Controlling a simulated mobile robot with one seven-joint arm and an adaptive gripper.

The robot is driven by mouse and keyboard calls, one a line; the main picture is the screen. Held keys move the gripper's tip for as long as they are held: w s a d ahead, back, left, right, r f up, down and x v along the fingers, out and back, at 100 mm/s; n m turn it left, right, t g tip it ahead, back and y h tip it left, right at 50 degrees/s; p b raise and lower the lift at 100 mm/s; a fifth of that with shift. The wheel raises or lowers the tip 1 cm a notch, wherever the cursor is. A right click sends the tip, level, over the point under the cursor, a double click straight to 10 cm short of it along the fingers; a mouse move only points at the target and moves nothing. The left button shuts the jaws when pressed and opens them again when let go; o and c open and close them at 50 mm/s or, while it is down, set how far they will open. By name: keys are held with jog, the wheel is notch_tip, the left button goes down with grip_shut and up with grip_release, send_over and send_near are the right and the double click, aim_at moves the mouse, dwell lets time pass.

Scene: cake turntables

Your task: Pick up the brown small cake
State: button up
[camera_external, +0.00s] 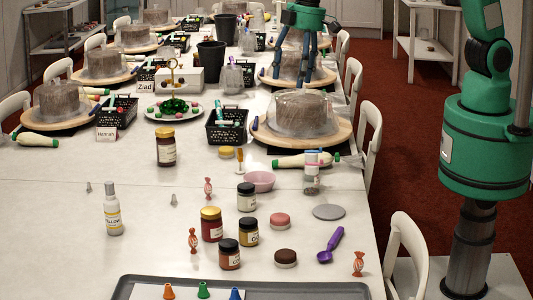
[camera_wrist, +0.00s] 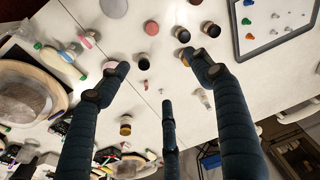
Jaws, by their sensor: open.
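The brown small cake (camera_external: 285,257) is a low round piece with a dark top, on the white table near the front tray. It seems to be the dark round thing (camera_wrist: 195,2) cut by the top edge of the wrist view. A pink small cake (camera_external: 280,219) lies behind it, and it also shows in the wrist view (camera_wrist: 151,27). My gripper (camera_external: 298,78) points down over the table's right side, far behind the brown cake. Its dark blue fingers are spread and empty in the wrist view (camera_wrist: 158,68).
Jars stand left of the brown cake, including a dark-lidded one (camera_external: 229,254) and a mustard one (camera_external: 248,233). A purple scoop (camera_external: 331,245) lies to its right, a grey disc (camera_external: 328,211) behind. A tray (camera_external: 130,287) is at the front. A large wrapped cake (camera_external: 298,110) stands near my gripper.

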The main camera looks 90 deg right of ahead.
jog(key=w+a+f+g, duration=0.1)
jog(key=w+a+f, duration=0.2)
jog(key=a+f, duration=0.85)
jog(key=n+p, duration=0.2)
send_over(286, 253)
notch_tip(286, 253, down, 14)
jog(key=shift+w+d+f+g+h, duration=0.1)
jog(key=shift+d+g+h, duration=0.05)
jog(key=shift+g+h, duration=0.25)
jog(key=shift+f, duration=0.1)
jog(key=shift+f+b, duration=0.35)
jog(key=shift+f, duration=3.85)
jog(key=shift+f, duration=2.65)
jog(key=c, duration=0.9)
